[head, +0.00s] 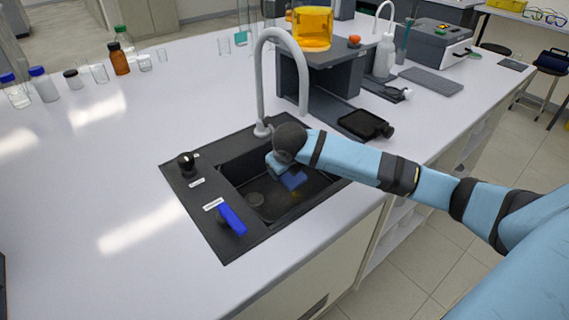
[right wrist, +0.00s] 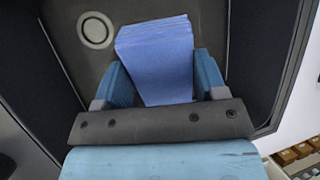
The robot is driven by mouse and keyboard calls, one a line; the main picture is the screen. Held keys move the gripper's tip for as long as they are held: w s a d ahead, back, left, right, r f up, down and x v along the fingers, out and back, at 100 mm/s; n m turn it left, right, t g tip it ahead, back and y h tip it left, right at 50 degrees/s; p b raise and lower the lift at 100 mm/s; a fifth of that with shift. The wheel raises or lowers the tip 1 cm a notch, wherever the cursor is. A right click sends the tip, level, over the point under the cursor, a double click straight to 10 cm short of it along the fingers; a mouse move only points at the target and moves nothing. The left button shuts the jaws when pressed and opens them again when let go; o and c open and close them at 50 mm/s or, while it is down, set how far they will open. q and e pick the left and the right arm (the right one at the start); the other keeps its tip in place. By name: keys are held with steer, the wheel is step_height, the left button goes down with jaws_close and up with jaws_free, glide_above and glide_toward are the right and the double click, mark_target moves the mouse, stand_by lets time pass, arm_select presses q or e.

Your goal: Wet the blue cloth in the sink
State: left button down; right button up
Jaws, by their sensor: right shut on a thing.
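The blue cloth (head: 294,180) is a folded pad down inside the dark sink (head: 224,252). My right gripper (right wrist: 163,80) is shut on the cloth, with one finger on each side of it in the right wrist view, where the cloth (right wrist: 157,58) hangs over the basin floor. In the head view my right arm reaches in from the right and its wrist hides part of the gripper. The grey gooseneck faucet (head: 262,75) arches up behind the basin. No water stream is visible. My left gripper is not in view.
On the left sink ledge are a blue lever (head: 232,219) and a black knob (head: 187,165), each beside a label. A round drain (right wrist: 95,30) is in the basin floor. A dark stand with an orange vessel (head: 312,28) is behind the sink.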

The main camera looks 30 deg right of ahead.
step_height(320, 180, down, 2)
steer(key=shift+f+b, duration=0.15)
steer(key=shift+b, duration=0.5)
step_height(320, 180, down, 3)
steer(key=b, duration=0.2)
steer(key=shift+b, duration=0.3)
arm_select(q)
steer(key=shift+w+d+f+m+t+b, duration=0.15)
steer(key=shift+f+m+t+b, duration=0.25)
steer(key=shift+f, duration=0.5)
arm_select(e)
steer(key=shift+f, duration=0.65)
